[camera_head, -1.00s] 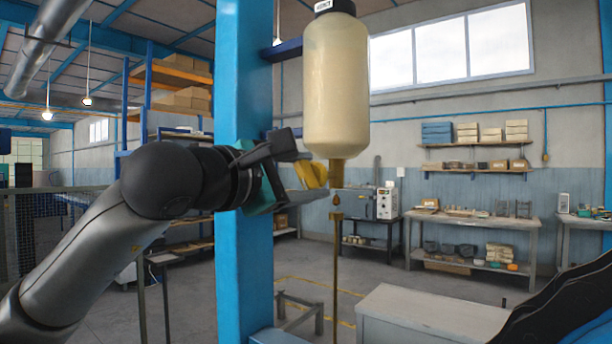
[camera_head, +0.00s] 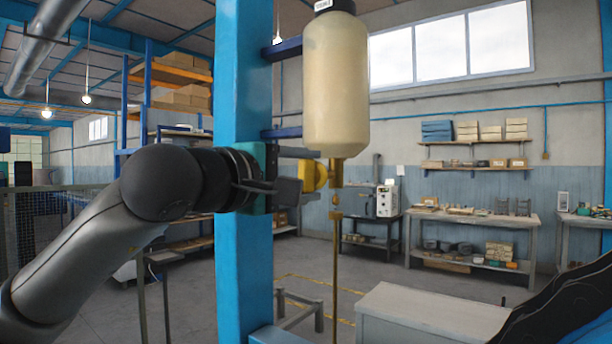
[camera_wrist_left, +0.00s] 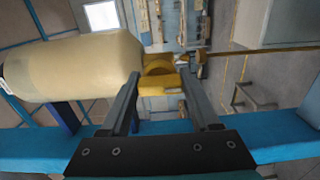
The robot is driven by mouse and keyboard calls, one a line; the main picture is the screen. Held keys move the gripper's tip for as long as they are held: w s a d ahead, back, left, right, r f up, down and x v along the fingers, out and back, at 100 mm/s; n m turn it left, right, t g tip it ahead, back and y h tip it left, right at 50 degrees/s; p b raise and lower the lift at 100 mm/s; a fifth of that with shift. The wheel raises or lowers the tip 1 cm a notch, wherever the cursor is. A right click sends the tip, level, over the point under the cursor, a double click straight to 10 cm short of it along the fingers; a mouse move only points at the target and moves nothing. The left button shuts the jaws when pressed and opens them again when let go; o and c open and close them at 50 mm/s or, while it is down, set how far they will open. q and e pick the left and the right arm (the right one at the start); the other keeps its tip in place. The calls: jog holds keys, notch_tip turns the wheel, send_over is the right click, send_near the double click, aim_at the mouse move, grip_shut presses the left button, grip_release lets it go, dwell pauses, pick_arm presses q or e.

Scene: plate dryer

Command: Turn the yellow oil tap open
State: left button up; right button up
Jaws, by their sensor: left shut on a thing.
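The yellow oil tap (camera_head: 316,177) sits at the neck under a large cream oil bottle (camera_head: 335,85). My left gripper (camera_head: 304,172) reaches in from the left and is shut on the tap, with one finger above it and one below. In the left wrist view the tap (camera_wrist_left: 160,76) shows between the tips of the two fingers (camera_wrist_left: 163,88). A thin brown line (camera_head: 336,265) runs straight down below the neck, with a small drop-shaped part beside the tap. My right gripper is not in view.
A blue upright post (camera_head: 245,90) stands right behind my left gripper, with blue brackets reaching toward the bottle. A grey-white box top (camera_head: 435,318) lies low at the right. Benches (camera_head: 480,225) and shelves stand far back.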

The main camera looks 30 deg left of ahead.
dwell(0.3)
pick_arm(q)
jog(key=o, duration=1.4)
jog(key=shift+c, duration=0.2)
jog(key=shift+s, duration=0.1)
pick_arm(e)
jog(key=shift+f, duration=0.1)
pick_arm(q)
jog(key=s+a+b, duration=0.1)
jog(key=s+b, duration=0.5)
jog(key=s, duration=0.9)
jog(key=shift+b, duration=0.35)
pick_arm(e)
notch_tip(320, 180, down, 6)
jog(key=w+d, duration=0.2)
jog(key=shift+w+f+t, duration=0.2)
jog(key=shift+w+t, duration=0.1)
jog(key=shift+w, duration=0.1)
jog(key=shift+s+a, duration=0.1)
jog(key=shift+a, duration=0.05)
